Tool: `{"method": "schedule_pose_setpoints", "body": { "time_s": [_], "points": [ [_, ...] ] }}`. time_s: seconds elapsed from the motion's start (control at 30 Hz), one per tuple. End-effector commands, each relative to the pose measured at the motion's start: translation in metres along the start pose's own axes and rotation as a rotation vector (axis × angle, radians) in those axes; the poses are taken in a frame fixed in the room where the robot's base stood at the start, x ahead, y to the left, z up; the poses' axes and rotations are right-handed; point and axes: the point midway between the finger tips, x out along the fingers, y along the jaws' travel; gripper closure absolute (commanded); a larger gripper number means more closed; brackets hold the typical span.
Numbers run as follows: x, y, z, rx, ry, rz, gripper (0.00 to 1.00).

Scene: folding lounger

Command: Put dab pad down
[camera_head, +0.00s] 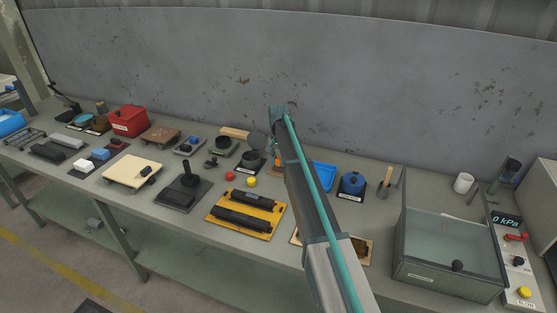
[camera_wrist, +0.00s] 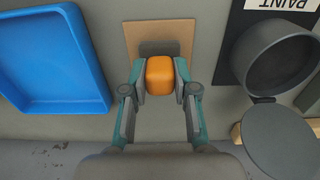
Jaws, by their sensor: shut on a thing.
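In the wrist view my gripper (camera_wrist: 160,72) is shut on an orange rounded block (camera_wrist: 160,82), which I take to be the dab pad. Its two fingers press on the left and right sides of the block. A tan rectangular mat (camera_wrist: 181,30) shows behind the block, with a dark shadow on it. I cannot tell whether the block touches the mat or hangs above it. In the head view my arm hides the gripper fingertips and most of what they hold.
In the wrist view a blue tray (camera_wrist: 50,58) lies left of the block. A dark round pot (camera_wrist: 283,58) with its lid (camera_wrist: 279,142) open stands to the right, by a PAINT label (camera_wrist: 290,4). In the head view a yellow board (camera_head: 222,217) and a glass-topped box (camera_head: 445,245) flank my arm.

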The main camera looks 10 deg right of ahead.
Motion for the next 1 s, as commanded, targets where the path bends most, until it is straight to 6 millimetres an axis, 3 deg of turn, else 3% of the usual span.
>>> {"method": "schedule_pose_setpoints", "body": {
  "time_s": [0.4, 0.43, 0.57, 1.0],
  "points": [
    [0.0075, -0.0001, 0.0002, 0.000, 0.001, 0.000, 1.00],
    [0.0077, -0.0001, 0.0002, 0.000, 0.001, 0.000, 0.70],
    [0.0070, -0.0001, 0.0002, 0.000, 0.001, 0.000, 0.49],
    [0.0005, -0.0002, -0.0001, 0.000, 0.001, -0.001, 0.47]
  ]
}}
